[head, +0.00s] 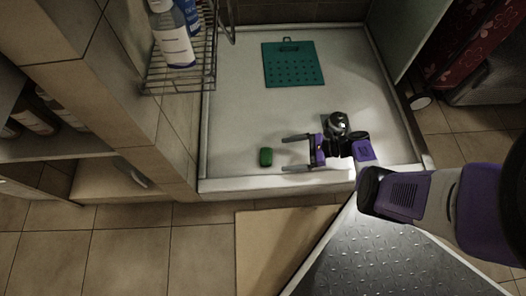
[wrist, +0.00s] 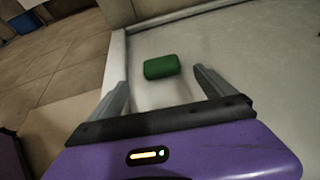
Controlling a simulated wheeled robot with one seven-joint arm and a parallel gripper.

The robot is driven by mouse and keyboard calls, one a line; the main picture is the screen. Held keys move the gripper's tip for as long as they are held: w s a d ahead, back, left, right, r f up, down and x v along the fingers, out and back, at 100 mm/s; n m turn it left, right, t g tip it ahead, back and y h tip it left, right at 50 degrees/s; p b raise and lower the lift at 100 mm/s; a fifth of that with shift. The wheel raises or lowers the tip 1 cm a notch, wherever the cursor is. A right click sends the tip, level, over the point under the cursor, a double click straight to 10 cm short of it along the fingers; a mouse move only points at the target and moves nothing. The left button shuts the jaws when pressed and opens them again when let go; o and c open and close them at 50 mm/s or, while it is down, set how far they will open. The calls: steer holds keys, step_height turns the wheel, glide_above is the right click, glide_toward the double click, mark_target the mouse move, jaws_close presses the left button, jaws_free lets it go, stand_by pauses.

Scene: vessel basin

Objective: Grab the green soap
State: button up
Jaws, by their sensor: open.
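The green soap (head: 266,157) is a small rounded block lying on the floor of the white shower basin (head: 235,120), near its front left corner. My gripper (head: 283,153) is open, and its fingers point left towards the soap in the head view. In the wrist view the soap (wrist: 161,66) lies beyond the fingertips, between their lines, and the open gripper (wrist: 160,78) is empty. The soap appears apart from both fingers. Nothing hides the soap in either view.
A teal mat (head: 294,64) lies at the back of the basin. A wire rack (head: 183,62) with bottles (head: 172,35) hangs at the upper left. The basin's raised front rim (head: 240,184) runs below the soap. The basin floor around the soap is clear.

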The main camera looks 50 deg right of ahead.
mark_target(271, 155)
steer(key=b+x, duration=0.2)
steer(key=x, duration=0.4)
steer(key=shift+w+f+b, duration=0.15)
steer(key=shift+f+b, duration=0.05)
steer(key=shift+b, duration=0.2)
steer(key=shift+w+a, duration=0.2)
steer(key=shift+w, duration=0.05)
steer(key=c, duration=1.5)
steer(key=shift+r, duration=0.2)
